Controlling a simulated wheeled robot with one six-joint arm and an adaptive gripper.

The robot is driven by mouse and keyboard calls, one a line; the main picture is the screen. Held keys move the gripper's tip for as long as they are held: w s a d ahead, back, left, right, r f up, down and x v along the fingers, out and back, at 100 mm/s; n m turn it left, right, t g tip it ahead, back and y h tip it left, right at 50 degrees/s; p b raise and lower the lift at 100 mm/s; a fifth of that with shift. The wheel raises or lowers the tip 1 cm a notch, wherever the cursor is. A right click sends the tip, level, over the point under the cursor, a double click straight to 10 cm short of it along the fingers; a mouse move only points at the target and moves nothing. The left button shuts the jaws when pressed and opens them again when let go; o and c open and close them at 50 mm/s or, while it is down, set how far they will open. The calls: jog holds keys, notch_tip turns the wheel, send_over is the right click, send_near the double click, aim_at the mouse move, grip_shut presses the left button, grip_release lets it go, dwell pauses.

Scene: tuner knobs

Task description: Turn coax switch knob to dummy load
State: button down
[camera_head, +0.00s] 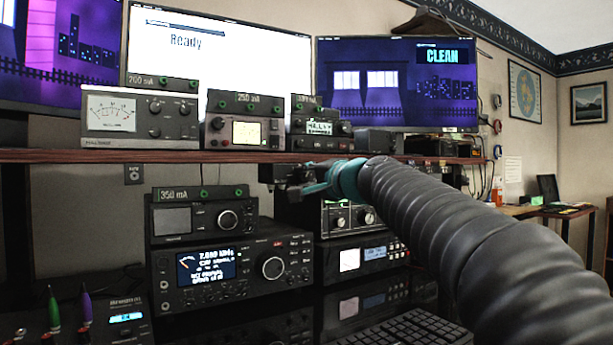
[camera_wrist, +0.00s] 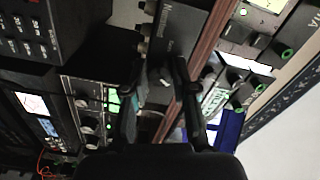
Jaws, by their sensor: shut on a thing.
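The coax switch is a small dark grey box (camera_wrist: 183,28) with pale lettering, seen at the top middle of the wrist view. It also shows in the head view as a dark box (camera_head: 279,172) under the shelf edge, partly hidden by my gripper (camera_head: 298,186). In the wrist view my gripper's fingers (camera_wrist: 159,75) stand at the near face of the box, closed around its small knob (camera_wrist: 162,76). The fingers hide part of the knob, and I cannot read its pointer setting or the labels.
The wooden shelf (camera_head: 225,157) runs just above my gripper, with meters and small radios on it. A large radio (camera_head: 232,274) stands below left, and stacked units (camera_head: 361,258) stand below my arm. A keyboard (camera_head: 400,328) lies in front.

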jog(key=m+p, duration=0.1)
jog(key=m, duration=0.4)
jog(key=shift+r+m+p, duration=0.1)
jog(key=shift+m+p, duration=0.2)
jog(key=shift+p, duration=0.1)
jog(key=shift+m+p, duration=0.65)
jog(key=shift+m, duration=1.15)
jog(key=c, duration=0.9)
grip_release()
jog(key=v, duration=1.2)
